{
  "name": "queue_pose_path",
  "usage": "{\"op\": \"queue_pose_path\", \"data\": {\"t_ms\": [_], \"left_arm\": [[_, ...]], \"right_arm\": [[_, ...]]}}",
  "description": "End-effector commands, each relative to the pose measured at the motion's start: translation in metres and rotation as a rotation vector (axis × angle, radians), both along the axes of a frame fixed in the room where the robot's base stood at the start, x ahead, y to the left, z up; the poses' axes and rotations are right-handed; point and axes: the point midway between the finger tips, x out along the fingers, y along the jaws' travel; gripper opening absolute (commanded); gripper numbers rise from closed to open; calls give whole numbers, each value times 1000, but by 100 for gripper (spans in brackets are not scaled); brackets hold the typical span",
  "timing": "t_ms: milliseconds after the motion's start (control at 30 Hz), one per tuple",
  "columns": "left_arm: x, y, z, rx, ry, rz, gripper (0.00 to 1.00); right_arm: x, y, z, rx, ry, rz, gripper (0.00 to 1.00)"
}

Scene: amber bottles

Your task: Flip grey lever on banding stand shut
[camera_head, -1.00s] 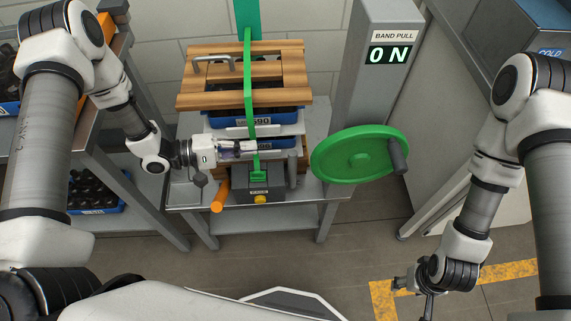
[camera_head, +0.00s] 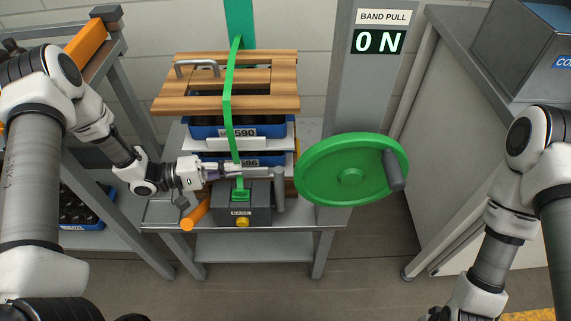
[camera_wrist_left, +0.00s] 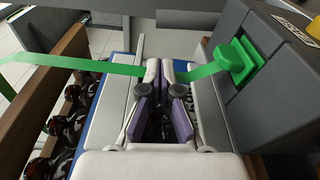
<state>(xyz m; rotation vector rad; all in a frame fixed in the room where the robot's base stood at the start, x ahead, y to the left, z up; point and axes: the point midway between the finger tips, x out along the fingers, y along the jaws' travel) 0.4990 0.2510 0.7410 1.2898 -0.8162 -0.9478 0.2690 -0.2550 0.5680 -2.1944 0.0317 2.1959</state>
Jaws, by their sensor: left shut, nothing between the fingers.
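The banding stand holds a stack of blue trays (camera_head: 206,131) under a slatted wooden top (camera_head: 180,104), with a green band (camera_head: 227,104) running down its front to a dark base box (camera_head: 259,215). A grey lever-like bar (camera_head: 279,192) stands at the right side of this box. My left gripper (camera_head: 238,169) is in front of the lower tray, just above the box and left of the bar. In the left wrist view its fingers (camera_wrist_left: 159,75) are together and empty, close to the green band (camera_wrist_left: 100,67). The fingertips partly hide the band; contact cannot be told.
A green handwheel (camera_head: 350,178) projects right of the stand, below a display reading "0 N" (camera_head: 378,41). An orange handle (camera_head: 195,213) sticks out left of the box. Shelving (camera_head: 140,86) stands left, a grey cabinet (camera_head: 455,160) right. The floor in front is clear.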

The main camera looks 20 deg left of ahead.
Motion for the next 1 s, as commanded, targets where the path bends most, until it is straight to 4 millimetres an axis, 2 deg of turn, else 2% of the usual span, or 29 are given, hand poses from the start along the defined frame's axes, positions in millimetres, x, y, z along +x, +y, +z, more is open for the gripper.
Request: {"op": "queue_pose_path", "data": {"t_ms": [300,433,800,1000], "left_arm": [[0,0,0,0,1,0,0],[3,-8,-1,0,1,-3,0],[30,-71,-3,1,1,-5,0],[40,-90,-3,1,0,-2,0]], "right_arm": [[0,0,0,0,0,1,52],[0,0,-1,0,0,1,52],[0,0,-6,0,1,1,52],[0,0,-7,0,1,1,52]]}}
